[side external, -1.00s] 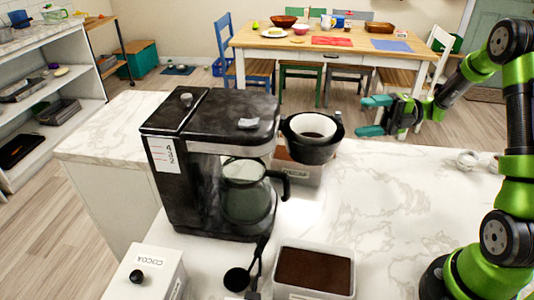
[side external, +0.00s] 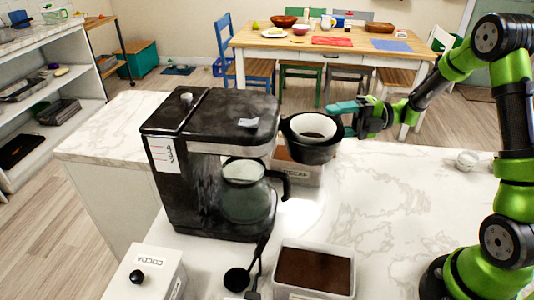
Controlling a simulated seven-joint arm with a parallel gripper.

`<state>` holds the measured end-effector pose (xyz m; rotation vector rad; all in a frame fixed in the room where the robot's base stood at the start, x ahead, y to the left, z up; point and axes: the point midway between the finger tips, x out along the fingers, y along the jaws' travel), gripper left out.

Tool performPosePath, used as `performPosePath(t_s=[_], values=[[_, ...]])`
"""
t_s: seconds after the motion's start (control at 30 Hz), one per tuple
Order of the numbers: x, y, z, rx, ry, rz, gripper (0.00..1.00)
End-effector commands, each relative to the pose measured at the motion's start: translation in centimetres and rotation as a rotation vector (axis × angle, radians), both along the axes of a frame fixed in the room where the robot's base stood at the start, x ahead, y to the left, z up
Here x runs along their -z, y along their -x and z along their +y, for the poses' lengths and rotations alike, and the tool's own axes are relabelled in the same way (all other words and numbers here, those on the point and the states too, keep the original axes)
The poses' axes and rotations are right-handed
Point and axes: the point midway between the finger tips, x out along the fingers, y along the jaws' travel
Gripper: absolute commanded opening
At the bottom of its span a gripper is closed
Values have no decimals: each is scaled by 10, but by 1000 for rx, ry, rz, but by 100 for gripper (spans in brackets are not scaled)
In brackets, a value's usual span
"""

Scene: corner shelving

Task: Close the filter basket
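The filter basket (side external: 311,150) is black with a white filter inside. It is swung out from the right side of the black coffee maker (side external: 215,120), below the top housing's level. A glass carafe (side external: 245,195) stands in the coffee maker. My gripper (side external: 343,116) is at the basket's right, far side, with its teal fingers pointing left. One finger reaches over behind the basket rim and the other is partly hidden by the basket. I cannot tell whether they touch the basket or how far apart they are.
A box of brown powder (side external: 314,271), a black scoop (side external: 239,278) and a white cocoa box (side external: 146,272) stand at the front. A labelled container (side external: 298,169) sits under the basket.

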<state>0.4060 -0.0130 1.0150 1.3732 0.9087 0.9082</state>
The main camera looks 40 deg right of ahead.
Motion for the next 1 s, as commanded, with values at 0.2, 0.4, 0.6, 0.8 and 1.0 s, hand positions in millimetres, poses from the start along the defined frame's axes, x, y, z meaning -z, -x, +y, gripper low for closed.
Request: performPosePath(t_s=[0.2,0.4,0.6,0.8,1.0], values=[[0,0,0,0,0,0,23],[0,0,0,0,0,-1,0],[0,2,0,9,1,0,0],[0,7,4,51,0,-1,0],[0,17,11,129,1,0,0]])
